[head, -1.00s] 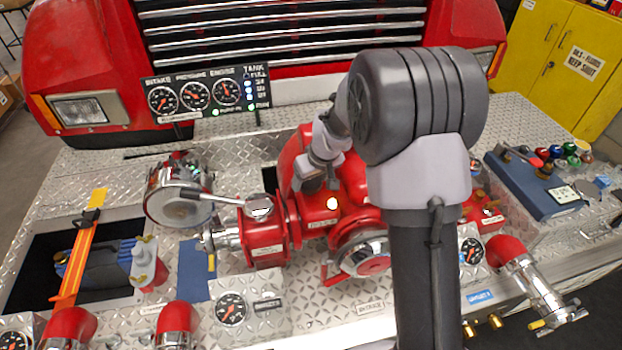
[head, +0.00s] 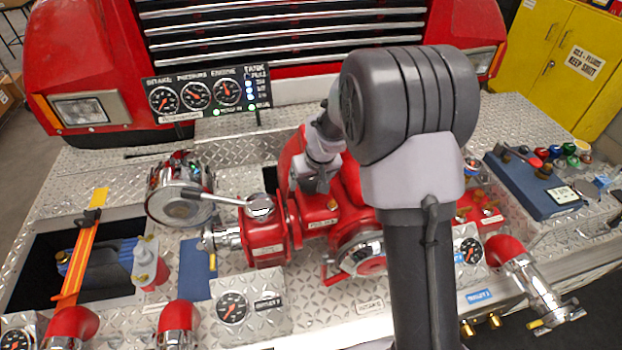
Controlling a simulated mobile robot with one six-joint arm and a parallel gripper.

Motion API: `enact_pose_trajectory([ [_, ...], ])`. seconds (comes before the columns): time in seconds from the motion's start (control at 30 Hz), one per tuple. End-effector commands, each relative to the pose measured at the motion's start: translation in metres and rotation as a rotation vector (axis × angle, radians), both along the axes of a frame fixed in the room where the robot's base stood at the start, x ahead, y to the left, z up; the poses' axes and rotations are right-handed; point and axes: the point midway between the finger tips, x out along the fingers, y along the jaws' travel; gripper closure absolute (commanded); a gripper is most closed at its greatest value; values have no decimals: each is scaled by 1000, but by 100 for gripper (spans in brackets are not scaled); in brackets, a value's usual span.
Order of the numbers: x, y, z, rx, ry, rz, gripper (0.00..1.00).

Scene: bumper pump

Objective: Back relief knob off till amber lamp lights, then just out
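The red pump body (head: 290,222) sits mid-deck. A small round amber lamp (head: 332,205) on its top face looks unlit, with a pale label just below it. My gripper (head: 318,187) is small and partly shadowed, pointing down at the pump's top just behind and left of the lamp. Its fingertips are too small to tell whether they are open or shut. No relief knob can be picked out; it may be hidden behind my gripper or arm, so I cannot tell whether they touch.
A gauge panel (head: 206,96) stands behind with green lamps. A chrome-lidded round part (head: 176,195) and a lever (head: 215,196) lie left of the pump. A blue tray (head: 530,190) with coloured knobs is at right. Red elbow pipes (head: 510,250) line the front. My arm blocks the right-centre.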

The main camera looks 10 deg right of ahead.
Motion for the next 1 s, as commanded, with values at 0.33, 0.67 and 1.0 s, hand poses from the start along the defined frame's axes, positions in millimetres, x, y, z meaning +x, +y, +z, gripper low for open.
enact_pose_trajectory([
  [0.33, -2, 0, 7, 0, -2, 1, 18],
  [0.67, -37, -4, 97, 0, -6, 0, 18],
  [1.0, -65, -7, 159, 0, -1, 0, 18],
])
